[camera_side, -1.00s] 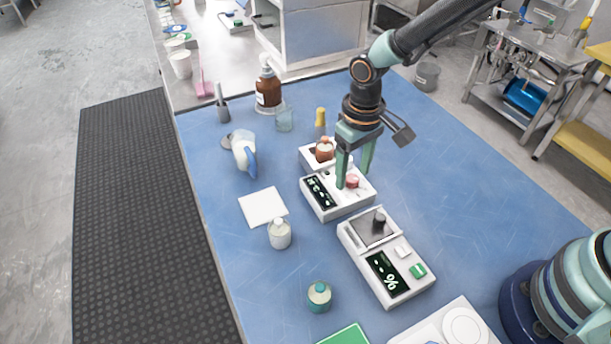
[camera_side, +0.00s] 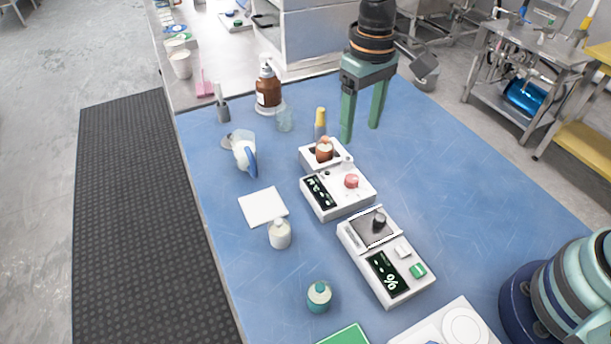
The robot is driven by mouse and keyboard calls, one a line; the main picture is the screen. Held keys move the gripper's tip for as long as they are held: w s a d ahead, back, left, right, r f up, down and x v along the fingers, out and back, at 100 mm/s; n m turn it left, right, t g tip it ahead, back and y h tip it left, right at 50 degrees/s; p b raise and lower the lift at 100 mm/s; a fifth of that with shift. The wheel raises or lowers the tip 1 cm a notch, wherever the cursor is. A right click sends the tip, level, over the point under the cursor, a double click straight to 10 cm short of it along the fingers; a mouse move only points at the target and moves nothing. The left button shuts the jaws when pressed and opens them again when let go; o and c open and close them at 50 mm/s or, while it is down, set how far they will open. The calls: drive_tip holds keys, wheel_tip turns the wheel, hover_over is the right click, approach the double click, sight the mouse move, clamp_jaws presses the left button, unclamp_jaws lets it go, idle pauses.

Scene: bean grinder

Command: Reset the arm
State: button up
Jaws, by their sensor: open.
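My gripper (camera_side: 360,133) is open and empty, with its two green fingers pointing down and apart. It hangs above and beyond the white device with the red knob (camera_side: 351,181) and its dark display (camera_side: 320,190). Nothing is between the fingers. A reddish-brown bottle (camera_side: 324,150) sits on the back part of this device, left of my fingers. A second white device (camera_side: 409,285) with a dark display, a green button and a black knob on a dark plate stands nearer the camera.
A brown pump bottle (camera_side: 268,90), a glass beaker (camera_side: 284,120) and a blue-handled white jug (camera_side: 245,155) stand further left. The blue mat's right side (camera_side: 470,185) is clear.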

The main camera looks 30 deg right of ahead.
drive_tip(key=s+d+r+m+t, duration=0.1)
drive_tip(key=s+d+r, duration=0.3)
drive_tip(key=d, duration=0.4)
drive_tip(key=s+d+r+m+t, duration=0.1)
drive_tip(key=s+d+r+t, duration=0.3)
drive_tip(key=d, duration=0.4)
drive_tip(key=shift+s+d+r+t, duration=0.2)
drive_tip(key=shift+s+r+t, duration=0.15)
drive_tip(key=shift+s, duration=0.3)
